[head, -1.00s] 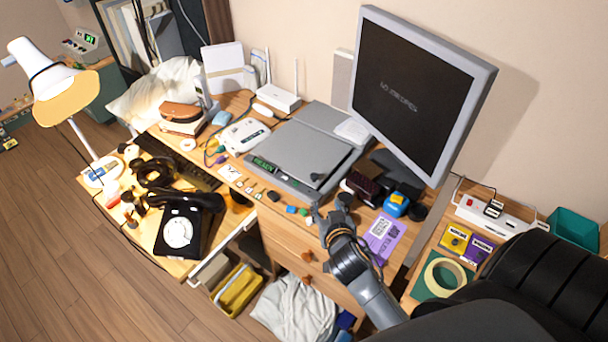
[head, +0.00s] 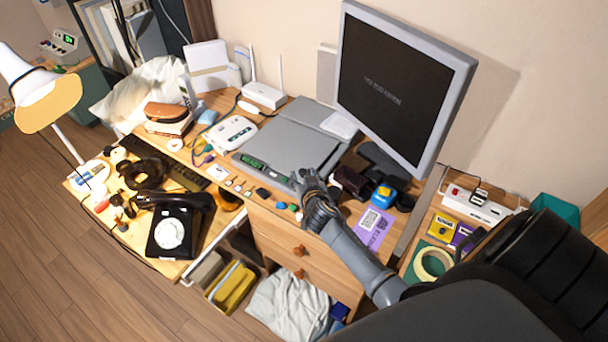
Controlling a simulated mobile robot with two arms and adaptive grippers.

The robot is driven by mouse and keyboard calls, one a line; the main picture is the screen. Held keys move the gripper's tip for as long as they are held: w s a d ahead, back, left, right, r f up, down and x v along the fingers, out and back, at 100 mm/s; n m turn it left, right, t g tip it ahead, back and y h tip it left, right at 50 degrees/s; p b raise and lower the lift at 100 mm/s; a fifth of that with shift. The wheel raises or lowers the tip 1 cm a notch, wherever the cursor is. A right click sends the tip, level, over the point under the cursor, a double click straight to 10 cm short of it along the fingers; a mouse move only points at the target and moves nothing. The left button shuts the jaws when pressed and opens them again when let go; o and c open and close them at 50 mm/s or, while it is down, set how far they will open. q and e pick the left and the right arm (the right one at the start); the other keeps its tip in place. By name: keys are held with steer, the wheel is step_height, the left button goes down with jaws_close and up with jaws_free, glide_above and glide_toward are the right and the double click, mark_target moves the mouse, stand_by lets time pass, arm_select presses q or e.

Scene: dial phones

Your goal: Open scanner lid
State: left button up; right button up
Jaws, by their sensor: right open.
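The scanner (head: 262,168) sits on the desk between the white device and the monitor, with a green READY display on its front edge. Its grey lid (head: 290,143) lies flat and closed. My right gripper (head: 304,180) is open at the scanner's front right corner, by the lid's edge. I cannot tell whether its fingers touch the lid. The gripper hides that corner. My left gripper is not in view.
A monitor (head: 402,90) stands behind and right of the scanner. A dark box (head: 350,181) and a blue-yellow object (head: 383,195) stand right of my gripper. A black dial phone (head: 172,229) is at left. Small items line the desk's front edge.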

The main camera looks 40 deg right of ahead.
steer(key=shift+w+d+f, duration=0.15)
steer(key=shift+w, duration=0.2)
steer(key=shift+c, duration=0.2)
jaws_close()
